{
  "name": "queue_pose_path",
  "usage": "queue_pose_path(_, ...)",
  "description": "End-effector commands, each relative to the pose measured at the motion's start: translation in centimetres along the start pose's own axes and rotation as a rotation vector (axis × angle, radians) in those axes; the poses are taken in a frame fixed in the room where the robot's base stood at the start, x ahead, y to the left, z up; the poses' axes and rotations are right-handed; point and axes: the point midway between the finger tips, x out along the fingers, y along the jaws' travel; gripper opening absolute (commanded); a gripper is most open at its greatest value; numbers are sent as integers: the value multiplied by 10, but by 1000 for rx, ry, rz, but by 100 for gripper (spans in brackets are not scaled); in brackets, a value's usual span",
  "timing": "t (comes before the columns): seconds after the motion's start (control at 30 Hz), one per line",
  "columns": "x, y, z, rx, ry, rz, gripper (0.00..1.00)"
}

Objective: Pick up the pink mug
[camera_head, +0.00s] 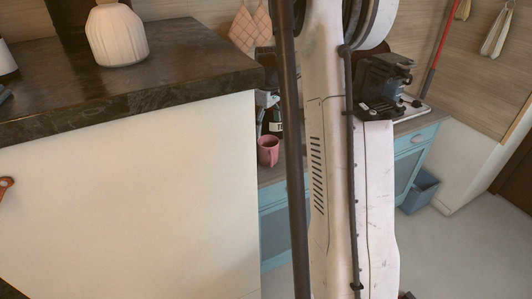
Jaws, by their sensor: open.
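The pink mug (267,152) stands upright on the back counter, in the narrow gap between the dark-topped island and my arm. Its handle shows at its upper right. My white arm and a dark upright post cross the picture just right of the mug.
An island with a dark stone top (190,65) fills the left, bearing a ribbed white vase (116,36). A black machine (385,82) is at right. A blue bin (420,190) stands on open floor (465,245).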

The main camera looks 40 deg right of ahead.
Motion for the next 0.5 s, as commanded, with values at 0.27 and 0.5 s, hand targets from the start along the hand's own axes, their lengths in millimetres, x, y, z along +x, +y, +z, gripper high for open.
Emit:
queue_pose_path(0.27,49,0,0,0,0,0,87)
queue_pose_path(0.5,66,0,1,1,0,0,87)
